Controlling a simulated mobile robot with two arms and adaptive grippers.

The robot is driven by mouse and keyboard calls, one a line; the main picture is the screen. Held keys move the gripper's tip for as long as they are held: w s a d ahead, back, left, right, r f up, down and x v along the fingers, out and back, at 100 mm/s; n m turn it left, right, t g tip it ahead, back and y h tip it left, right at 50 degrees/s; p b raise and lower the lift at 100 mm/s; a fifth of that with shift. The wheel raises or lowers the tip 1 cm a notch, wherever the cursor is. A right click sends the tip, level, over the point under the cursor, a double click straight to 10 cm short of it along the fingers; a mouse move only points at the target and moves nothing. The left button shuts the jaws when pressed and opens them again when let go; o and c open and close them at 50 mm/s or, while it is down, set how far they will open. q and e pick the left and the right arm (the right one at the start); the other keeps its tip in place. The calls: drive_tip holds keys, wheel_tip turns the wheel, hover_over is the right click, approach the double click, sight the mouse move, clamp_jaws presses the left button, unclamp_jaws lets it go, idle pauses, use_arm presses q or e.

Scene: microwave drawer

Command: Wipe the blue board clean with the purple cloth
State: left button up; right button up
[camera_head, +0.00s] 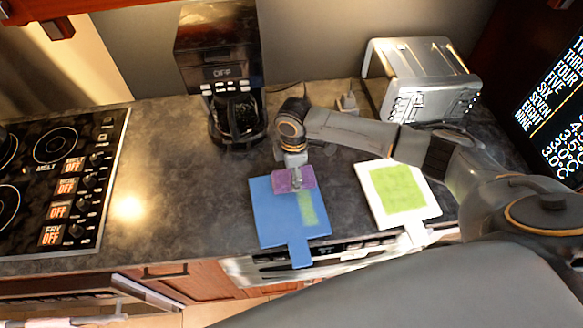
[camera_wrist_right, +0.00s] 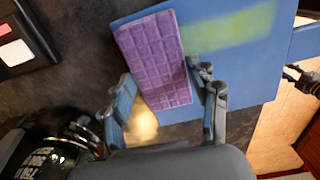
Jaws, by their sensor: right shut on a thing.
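The blue board (camera_head: 275,222) lies on the dark counter with its handle toward the front edge. A yellow-green smear (camera_head: 307,207) runs along its right part; the smear also shows in the right wrist view (camera_wrist_right: 232,27). My right gripper (camera_head: 293,172) is above the board's back edge, shut on the purple cloth (camera_head: 294,181). In the right wrist view the cloth (camera_wrist_right: 153,60) is a quilted rectangle between the fingers, over the board near the smear's end. Whether it touches the board I cannot tell. My left gripper is not in view.
A white board (camera_head: 370,190) with a green patch lies to the right. A coffee maker (camera_head: 222,70) and a toaster (camera_head: 420,80) stand at the back. A stove (camera_head: 60,180) is on the left. The counter between stove and blue board is clear.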

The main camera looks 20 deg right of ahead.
sight(282, 175)
drive_tip(key=shift+s+a, duration=0.45)
drive_tip(key=shift+s, duration=1.85)
drive_tip(key=shift+s+a, duration=0.5)
drive_tip(key=shift+s, duration=1.85)
drive_tip(key=shift+s+a, duration=0.45)
drive_tip(key=shift+s, duration=1.85)
drive_tip(key=shift+w+d, duration=0.3)
drive_tip(key=shift+w, duration=1.05)
drive_tip(key=shift+w+d, duration=0.25)
drive_tip(key=shift+w, duration=1.15)
drive_tip(key=shift+w+d, duration=0.3)
drive_tip(key=shift+w, duration=1.05)
drive_tip(key=shift+w+d+b, duration=0.25)
drive_tip(key=shift+w, duration=0.95)
drive_tip(key=shift+w+d+b, duration=0.2)
drive_tip(key=shift+w, duration=0.95)
drive_tip(key=shift+w+d+b, duration=0.25)
drive_tip(key=shift+w, duration=0.95)
drive_tip(key=shift+w+a, duration=0.15)
drive_tip(key=shift+a, duration=0.6)
drive_tip(key=shift+w+a, duration=0.15)
drive_tip(key=shift+a, duration=0.55)
drive_tip(key=shift+s, duration=0.1)
